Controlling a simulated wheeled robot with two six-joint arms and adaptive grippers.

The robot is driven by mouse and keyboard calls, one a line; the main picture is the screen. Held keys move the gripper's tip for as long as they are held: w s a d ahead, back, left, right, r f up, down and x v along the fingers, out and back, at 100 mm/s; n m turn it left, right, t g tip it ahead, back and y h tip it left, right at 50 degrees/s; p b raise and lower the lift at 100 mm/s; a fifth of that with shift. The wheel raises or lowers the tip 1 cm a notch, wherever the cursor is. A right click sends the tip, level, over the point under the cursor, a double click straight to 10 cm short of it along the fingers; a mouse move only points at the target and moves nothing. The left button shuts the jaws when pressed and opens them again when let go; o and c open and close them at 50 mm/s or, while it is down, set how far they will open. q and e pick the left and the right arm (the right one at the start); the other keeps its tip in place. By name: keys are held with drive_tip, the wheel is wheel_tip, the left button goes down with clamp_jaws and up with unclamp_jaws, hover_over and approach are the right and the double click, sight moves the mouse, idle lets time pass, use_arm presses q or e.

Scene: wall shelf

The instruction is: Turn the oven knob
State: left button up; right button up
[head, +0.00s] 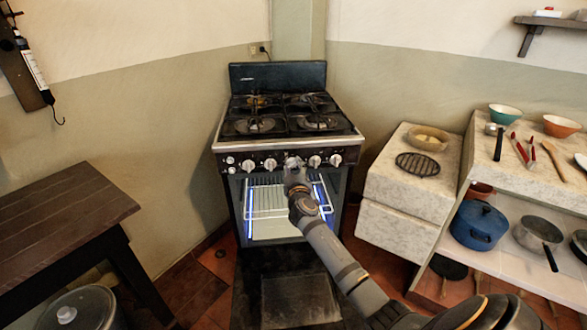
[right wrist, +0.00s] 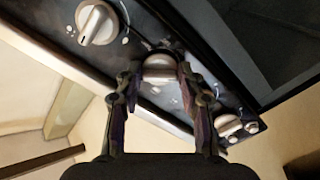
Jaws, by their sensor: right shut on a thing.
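The stove (head: 290,140) stands against the back wall, with a row of pale round knobs along its front panel. My right gripper (head: 294,168) is at the middle of that row and covers the knob there in the head view. In the right wrist view, the oven knob (right wrist: 160,68) sits between the two fingers of my right gripper (right wrist: 160,76), which is shut on it. Another knob (right wrist: 97,23) shows at upper left and one more (right wrist: 229,125) at lower right. My left gripper is not in view.
Below the panel, the oven's lit inside shows a wire rack (head: 265,200). A dark panel, seemingly the lowered oven door (head: 300,297), lies in front. A wooden table (head: 60,215) stands at left. A stone counter (head: 400,190) with dishes and utensils is at right.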

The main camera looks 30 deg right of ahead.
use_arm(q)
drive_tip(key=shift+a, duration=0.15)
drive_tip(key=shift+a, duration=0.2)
use_arm(e)
drive_tip(key=o, duration=1.1)
drive_tip(key=shift+o, duration=0.2)
drive_tip(key=shift+s+a+f, duration=0.1)
drive_tip(key=shift+s+a, duration=0.1)
drive_tip(key=shift+s, duration=0.15)
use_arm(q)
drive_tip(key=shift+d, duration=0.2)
use_arm(e)
drive_tip(key=v, duration=1.1)
drive_tip(key=shift+s, duration=0.15)
